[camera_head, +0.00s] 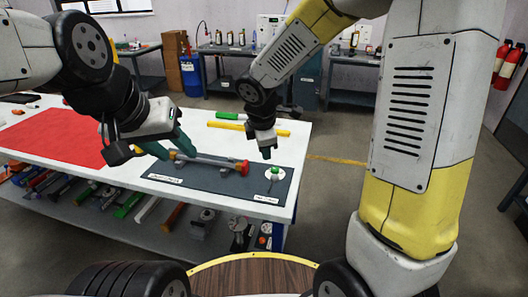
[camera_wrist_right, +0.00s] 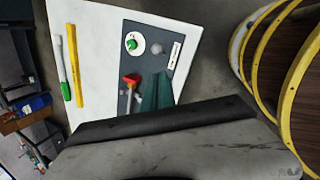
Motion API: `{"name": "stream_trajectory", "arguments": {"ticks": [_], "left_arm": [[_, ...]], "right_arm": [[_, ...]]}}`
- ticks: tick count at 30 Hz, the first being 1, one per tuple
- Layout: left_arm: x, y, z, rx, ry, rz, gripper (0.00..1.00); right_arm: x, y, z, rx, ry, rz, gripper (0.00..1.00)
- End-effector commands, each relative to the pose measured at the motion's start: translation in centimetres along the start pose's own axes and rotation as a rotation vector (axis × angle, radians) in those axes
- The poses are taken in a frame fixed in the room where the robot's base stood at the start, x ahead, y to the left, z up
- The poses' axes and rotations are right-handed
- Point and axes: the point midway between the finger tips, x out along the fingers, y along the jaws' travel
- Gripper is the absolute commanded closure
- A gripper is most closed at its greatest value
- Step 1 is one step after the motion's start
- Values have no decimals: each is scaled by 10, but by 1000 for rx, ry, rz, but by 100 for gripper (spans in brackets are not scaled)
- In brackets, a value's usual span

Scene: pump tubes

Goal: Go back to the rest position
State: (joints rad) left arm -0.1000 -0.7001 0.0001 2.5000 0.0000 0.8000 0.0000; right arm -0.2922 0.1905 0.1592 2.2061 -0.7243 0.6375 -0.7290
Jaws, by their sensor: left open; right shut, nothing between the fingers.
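A dark grey mat (camera_head: 215,187) lies on the white table. On it a grey tube with a red-orange end (camera_head: 242,167) lies across the mat; its red end also shows in the right wrist view (camera_wrist_right: 131,80). A small green-topped part (camera_head: 275,171) stands at the mat's right end and also shows in the right wrist view (camera_wrist_right: 131,44). My left gripper (camera_head: 170,148) is open at the left end of the tube; whether it touches the tube is unclear. My right gripper (camera_head: 266,154) is shut and empty above the mat's right back edge, apart from the green-topped part.
A yellow bar (camera_head: 262,130) and a white-and-green tool (camera_head: 230,116) lie at the table's back right. A red mat (camera_head: 60,136) covers the left of the table (camera_head: 290,140). Tools fill the shelf below. Open floor lies right of the table.

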Motion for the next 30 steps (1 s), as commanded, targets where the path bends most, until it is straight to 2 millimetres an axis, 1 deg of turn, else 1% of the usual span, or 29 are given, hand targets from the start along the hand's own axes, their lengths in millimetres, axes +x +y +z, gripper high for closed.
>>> {"name": "stream_trajectory", "arguments": {"ticks": [1, 4, 16, 19, 20, 23, 24, 26, 27, 29, 30], "left_arm": [[0, 0, 0, 0, 0, 0, 57], [0, 0, 0, 0, 0, 0, 57], [0, 0, 0, 0, 0, 0, 57], [0, 0, 0, 0, 0, 0, 57], [0, 0, 0, 0, 0, 0, 57], [0, 0, 0, 0, 0, 0, 57], [0, 0, 0, 0, 0, 0, 57], [0, 0, 0, 0, 0, 0, 57], [0, 0, 0, 0, 0, 0, 57], [0, 0, 0, 0, 0, 0, 57], [0, 0, 0, 0, 0, 0, 57]], "right_arm": [[-6, 0, 1, 1, 0, 2, 100], [-13, 0, 1, 1, 0, 1, 100], [-16, -1, 2, 4, 0, -1, 100], [-25, -3, 10, 64, 2, 4, 100], [-29, -5, 14, 100, 3, 6, 100], [-53, -16, 36, 294, 17, 15, 100], [-65, -24, 46, 398, 26, 18, 100], [-83, -37, 60, 567, 48, 22, 100], [-94, -46, 69, 684, 66, 24, 100], [-110, -61, 79, 854, 97, 23, 100], [-120, -71, 84, 967, 122, 21, 100]]}}
